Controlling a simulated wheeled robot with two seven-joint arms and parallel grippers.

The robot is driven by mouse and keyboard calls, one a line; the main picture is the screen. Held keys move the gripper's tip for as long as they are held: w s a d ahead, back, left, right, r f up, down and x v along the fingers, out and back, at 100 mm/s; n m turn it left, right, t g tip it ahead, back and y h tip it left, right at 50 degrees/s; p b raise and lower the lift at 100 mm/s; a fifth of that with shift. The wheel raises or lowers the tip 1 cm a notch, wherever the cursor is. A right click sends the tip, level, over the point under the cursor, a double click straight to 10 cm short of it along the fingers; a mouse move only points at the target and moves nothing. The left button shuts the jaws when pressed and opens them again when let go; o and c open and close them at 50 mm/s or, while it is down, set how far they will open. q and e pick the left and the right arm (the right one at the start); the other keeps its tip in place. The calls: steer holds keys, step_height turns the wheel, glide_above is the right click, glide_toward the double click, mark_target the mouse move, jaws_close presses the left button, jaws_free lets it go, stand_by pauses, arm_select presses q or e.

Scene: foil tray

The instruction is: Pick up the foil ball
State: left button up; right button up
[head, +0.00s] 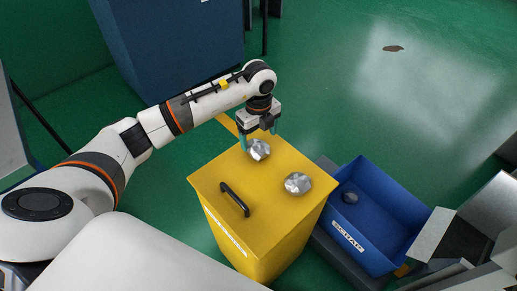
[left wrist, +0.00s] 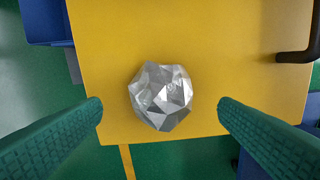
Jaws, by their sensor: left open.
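A crumpled silver foil ball (head: 259,149) sits near the back corner of the yellow box top (head: 222,178). My left gripper (head: 259,137) is open above it, pointing down. In the left wrist view this foil ball (left wrist: 161,97) shows between the two green fingers (left wrist: 160,108), with a gap on each side. A second silver lump (head: 298,183) lies on the yellow top, nearer the right side; it does not show in the left wrist view. My right gripper is not in view.
A black handle (head: 234,199) stands up from the yellow top. A blue bin (head: 395,210) marked SCRAP stands to the right, holding a dark lump (head: 350,197). A large dark blue box (head: 175,45) stands behind. A dark patch (head: 393,48) lies on the green floor.

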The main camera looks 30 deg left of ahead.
mark_target(258, 143)
arm_select(q)
step_height(258, 143, down, 5)
steer(key=shift+r, duration=0.15)
steer(key=shift+f, duration=0.2)
steer(key=c, duration=1.1)
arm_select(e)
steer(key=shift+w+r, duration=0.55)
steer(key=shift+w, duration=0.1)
